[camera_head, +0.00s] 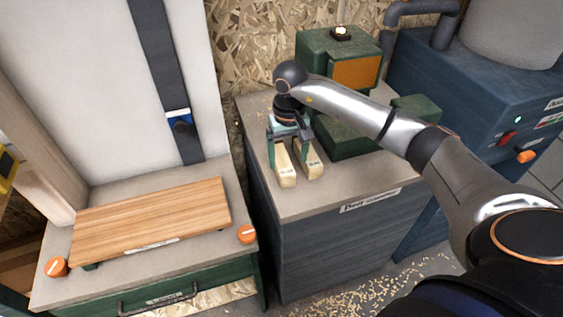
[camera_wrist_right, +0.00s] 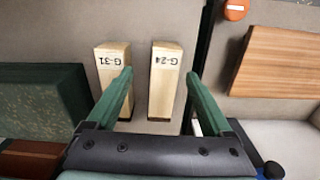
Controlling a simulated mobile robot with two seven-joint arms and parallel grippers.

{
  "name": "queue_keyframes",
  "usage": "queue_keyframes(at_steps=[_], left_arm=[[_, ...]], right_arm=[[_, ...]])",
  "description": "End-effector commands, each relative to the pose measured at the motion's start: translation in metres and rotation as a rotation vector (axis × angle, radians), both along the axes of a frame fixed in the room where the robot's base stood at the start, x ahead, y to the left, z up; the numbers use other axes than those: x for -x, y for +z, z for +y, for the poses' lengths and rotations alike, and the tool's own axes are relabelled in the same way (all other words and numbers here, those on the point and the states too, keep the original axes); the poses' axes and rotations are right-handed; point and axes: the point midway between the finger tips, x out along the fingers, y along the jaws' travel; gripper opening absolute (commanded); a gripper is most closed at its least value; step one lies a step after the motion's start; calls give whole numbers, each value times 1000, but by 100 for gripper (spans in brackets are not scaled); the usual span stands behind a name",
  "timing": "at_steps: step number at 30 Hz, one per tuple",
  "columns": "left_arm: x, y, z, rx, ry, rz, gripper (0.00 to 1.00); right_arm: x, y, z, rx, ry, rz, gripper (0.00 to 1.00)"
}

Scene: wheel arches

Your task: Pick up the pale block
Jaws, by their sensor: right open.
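Two pale wooden blocks lie side by side on the grey top of the dark cabinet. The left block in the head view (camera_head: 286,176) appears to be the one marked G-24 in the wrist view (camera_wrist_right: 163,78). The other (camera_head: 310,166) appears to be G-31 (camera_wrist_right: 108,66). My right gripper (camera_head: 288,158) is open and points down over them. In the wrist view its fingers (camera_wrist_right: 159,74) show on either side of G-24, one overlapping the edge of G-31. I cannot tell whether the fingertips touch either block. My left gripper is out of view.
A green machine (camera_head: 340,137) stands close to the right of the blocks. A wooden board (camera_head: 150,218) lies on the bench at left, with an orange knob (camera_head: 247,234) nearby. A gap separates bench and cabinet. A blue machine (camera_head: 480,90) stands at right.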

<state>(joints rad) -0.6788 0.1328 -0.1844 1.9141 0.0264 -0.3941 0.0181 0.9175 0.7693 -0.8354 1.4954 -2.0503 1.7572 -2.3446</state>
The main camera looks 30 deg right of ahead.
Motion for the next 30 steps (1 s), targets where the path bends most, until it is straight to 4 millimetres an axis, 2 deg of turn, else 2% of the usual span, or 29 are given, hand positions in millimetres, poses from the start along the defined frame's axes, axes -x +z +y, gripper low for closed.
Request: queue_keyframes(at_steps=[9, 18, 30], left_arm=[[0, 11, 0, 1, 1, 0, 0], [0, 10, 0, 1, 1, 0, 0], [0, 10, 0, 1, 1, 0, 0]], right_arm=[[2, -43, 8, -2, -1, 5, 85], [1, -48, 7, -1, 0, 0, 85], [1, -48, 7, -1, 0, 1, 40]])
